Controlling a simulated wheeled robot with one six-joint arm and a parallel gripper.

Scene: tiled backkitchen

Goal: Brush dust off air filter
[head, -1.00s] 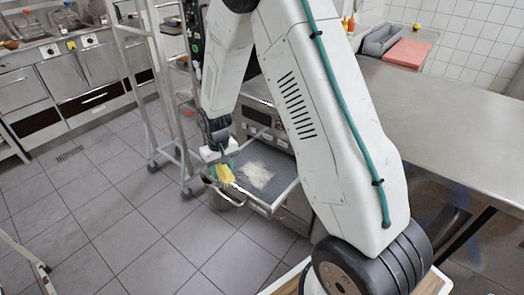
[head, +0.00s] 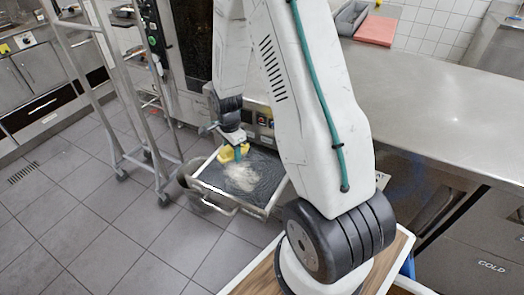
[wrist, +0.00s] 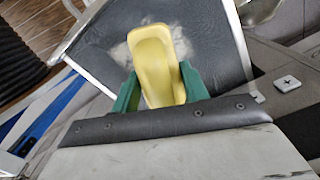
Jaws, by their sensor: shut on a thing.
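The air filter (head: 268,168) is a dark flat panel in a light metal frame, sticking out low in front of the oven unit. A pale patch of dust (head: 242,178) lies on its middle. My gripper (head: 234,147) is over the filter's back left part, shut on a yellow brush (head: 228,155). In the wrist view the brush (wrist: 155,65) sits between the green fingers (wrist: 158,85), and it hides part of the dust (wrist: 188,42) on the filter (wrist: 215,60). Its bristles are hidden there, so I cannot tell whether they touch the filter.
A grey bucket-like container (head: 188,177) stands at the filter's left edge, partly hidden. A wheeled metal rack (head: 110,95) stands to the left. A steel counter (head: 420,100) runs along the right, with a red board (head: 376,30) on it. The tiled floor (head: 110,225) at front left is clear.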

